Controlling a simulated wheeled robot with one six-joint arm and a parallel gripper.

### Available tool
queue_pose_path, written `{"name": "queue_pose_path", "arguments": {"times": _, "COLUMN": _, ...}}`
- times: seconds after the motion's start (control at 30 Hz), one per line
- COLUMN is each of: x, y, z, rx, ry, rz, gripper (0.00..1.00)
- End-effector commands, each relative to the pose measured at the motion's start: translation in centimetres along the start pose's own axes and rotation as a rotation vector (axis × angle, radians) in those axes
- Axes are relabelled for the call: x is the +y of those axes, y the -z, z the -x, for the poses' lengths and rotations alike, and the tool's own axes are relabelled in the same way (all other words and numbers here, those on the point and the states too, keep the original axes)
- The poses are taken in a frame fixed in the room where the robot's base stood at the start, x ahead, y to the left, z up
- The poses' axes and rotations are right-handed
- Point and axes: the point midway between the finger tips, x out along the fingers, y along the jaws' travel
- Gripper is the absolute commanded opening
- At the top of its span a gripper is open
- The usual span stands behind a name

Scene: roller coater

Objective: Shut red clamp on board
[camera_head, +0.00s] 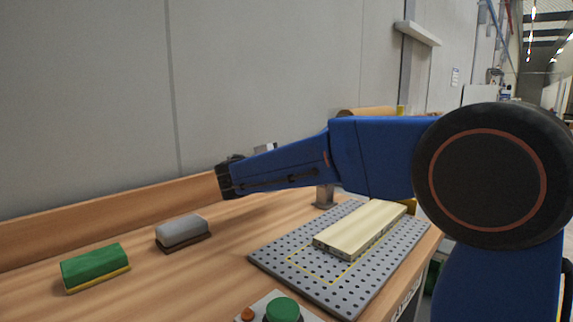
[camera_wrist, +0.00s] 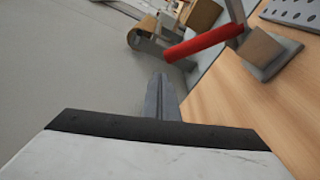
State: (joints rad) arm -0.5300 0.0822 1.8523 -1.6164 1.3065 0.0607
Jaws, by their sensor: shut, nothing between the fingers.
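The red clamp handle (camera_wrist: 203,43) shows in the wrist view. How far the clamp is open I cannot tell. My gripper (camera_wrist: 158,82) is shut and empty, its fingertips a little below the handle's free end in the picture, with no clear contact. In the head view my blue arm hides the handle and my fingers; a grey clamp post (camera_head: 325,195) shows under the arm. The pale board (camera_head: 362,229) lies flat on the grey perforated plate (camera_head: 273,256).
A green block (camera_head: 95,267) and a grey block (camera_head: 182,231) stand on the table's left. A green button (camera_head: 283,310) is at the front. A roller (camera_wrist: 143,36) is beyond the handle. A wall runs behind the table; bare wood is left of the plate.

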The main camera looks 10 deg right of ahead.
Motion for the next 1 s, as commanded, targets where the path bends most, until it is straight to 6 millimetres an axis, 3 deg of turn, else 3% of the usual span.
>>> {"name": "queue_pose_path", "arguments": {"times": 0.23, "x": -0.1, "y": -1.4, "z": 0.5, "rx": 0.000, "ry": 0.000, "rz": 0.002, "gripper": 0.00}}
{"name": "queue_pose_path", "arguments": {"times": 0.7, "x": -0.1, "y": -1.5, "z": 0.6, "rx": 0.000, "ry": -0.001, "rz": -0.004, "gripper": 0.00}}
{"name": "queue_pose_path", "arguments": {"times": 1.0, "x": 0.6, "y": -2.7, "z": 0.8, "rx": 0.000, "ry": -0.020, "rz": -0.109, "gripper": 0.00}}
